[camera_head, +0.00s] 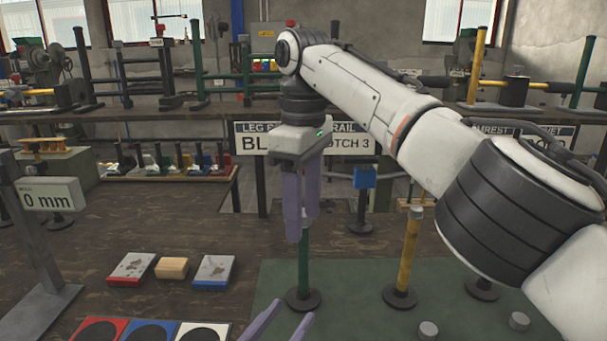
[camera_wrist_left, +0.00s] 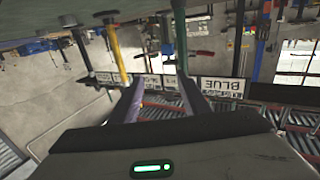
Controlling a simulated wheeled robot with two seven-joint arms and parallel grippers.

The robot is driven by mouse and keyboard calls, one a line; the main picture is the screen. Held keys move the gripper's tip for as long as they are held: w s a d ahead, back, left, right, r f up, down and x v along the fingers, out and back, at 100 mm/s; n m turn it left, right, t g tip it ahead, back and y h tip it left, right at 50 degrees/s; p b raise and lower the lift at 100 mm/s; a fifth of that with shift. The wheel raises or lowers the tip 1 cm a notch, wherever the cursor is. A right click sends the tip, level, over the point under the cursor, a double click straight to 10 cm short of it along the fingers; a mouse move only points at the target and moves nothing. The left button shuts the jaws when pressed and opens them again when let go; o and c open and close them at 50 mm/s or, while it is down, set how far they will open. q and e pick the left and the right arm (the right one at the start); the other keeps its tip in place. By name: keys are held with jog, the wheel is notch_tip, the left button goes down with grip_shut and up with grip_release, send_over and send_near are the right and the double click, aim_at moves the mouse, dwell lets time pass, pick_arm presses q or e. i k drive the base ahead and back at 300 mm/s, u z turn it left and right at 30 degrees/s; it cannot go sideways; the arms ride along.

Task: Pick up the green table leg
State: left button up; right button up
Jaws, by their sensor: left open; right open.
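The green table leg (camera_head: 304,260) stands upright on a round black base on the green mat (camera_head: 350,270) in the head view. My right gripper (camera_head: 302,225) points down over it from above, open, its purple fingers at the leg's upper part. The fingers hide the leg's top, and I cannot tell whether they touch it. My left gripper (camera_head: 283,322) is low at the bottom edge, nearer than the leg and apart from it, open and empty. Its fingers (camera_wrist_left: 160,90) also show in the left wrist view, where the scene is upside down.
A yellow leg (camera_head: 408,250) stands right of the green one. Small grey cylinders (camera_head: 428,329) lie on the mat. Blocks (camera_head: 172,268) and coloured squares (camera_head: 150,331) lie to the left. A gauge stand (camera_head: 50,195) is at far left. My right arm crosses the upper right.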

aim_at(302, 298)
jog(key=k, duration=1.05)
